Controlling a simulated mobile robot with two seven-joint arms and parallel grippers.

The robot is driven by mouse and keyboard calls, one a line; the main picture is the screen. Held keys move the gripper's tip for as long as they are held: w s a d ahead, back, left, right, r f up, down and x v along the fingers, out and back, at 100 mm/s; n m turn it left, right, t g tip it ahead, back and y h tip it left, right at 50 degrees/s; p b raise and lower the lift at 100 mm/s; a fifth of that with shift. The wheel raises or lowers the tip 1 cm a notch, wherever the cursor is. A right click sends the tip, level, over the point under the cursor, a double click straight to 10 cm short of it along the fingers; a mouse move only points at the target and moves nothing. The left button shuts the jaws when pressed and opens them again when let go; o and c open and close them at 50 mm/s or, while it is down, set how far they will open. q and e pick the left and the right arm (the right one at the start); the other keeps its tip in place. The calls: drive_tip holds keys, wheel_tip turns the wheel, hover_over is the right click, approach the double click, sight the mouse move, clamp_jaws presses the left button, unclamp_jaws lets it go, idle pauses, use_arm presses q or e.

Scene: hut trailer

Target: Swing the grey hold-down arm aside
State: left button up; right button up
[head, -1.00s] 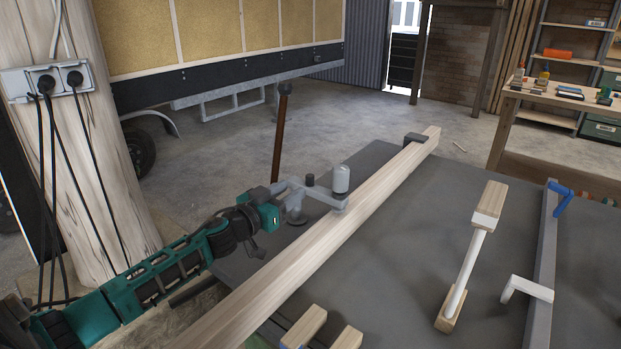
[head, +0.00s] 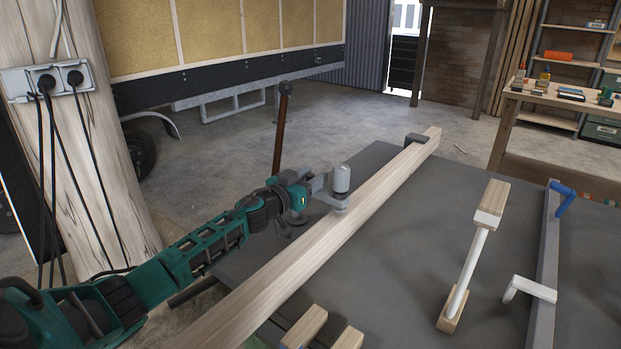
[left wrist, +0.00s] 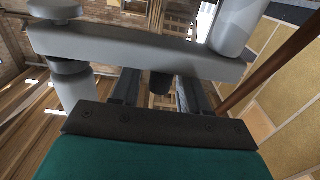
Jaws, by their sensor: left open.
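The grey hold-down arm (head: 323,196) reaches from a grey post at the left over to the long wooden beam, with a pale grey upright cylinder (head: 342,179) at its beam end. In the left wrist view, the hold-down arm (left wrist: 140,50) crosses the picture as a wide grey bar. My left gripper (head: 310,187) is open, close against the arm's left part. Its two dark fingers (left wrist: 158,92) run forward, and the bar hides their tips. I cannot tell whether they touch it. My right gripper is not in view.
The wooden beam (head: 285,264) lies diagonally along the dark table (head: 410,230), with a black block at its far end. A brown upright rod (head: 279,135) stands behind the gripper. A white-and-wood piece (head: 470,260) and a grey rail (head: 543,270) are at right.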

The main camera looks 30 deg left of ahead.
use_arm(q)
drive_tip(key=shift+c, duration=0.3)
clamp_jaws()
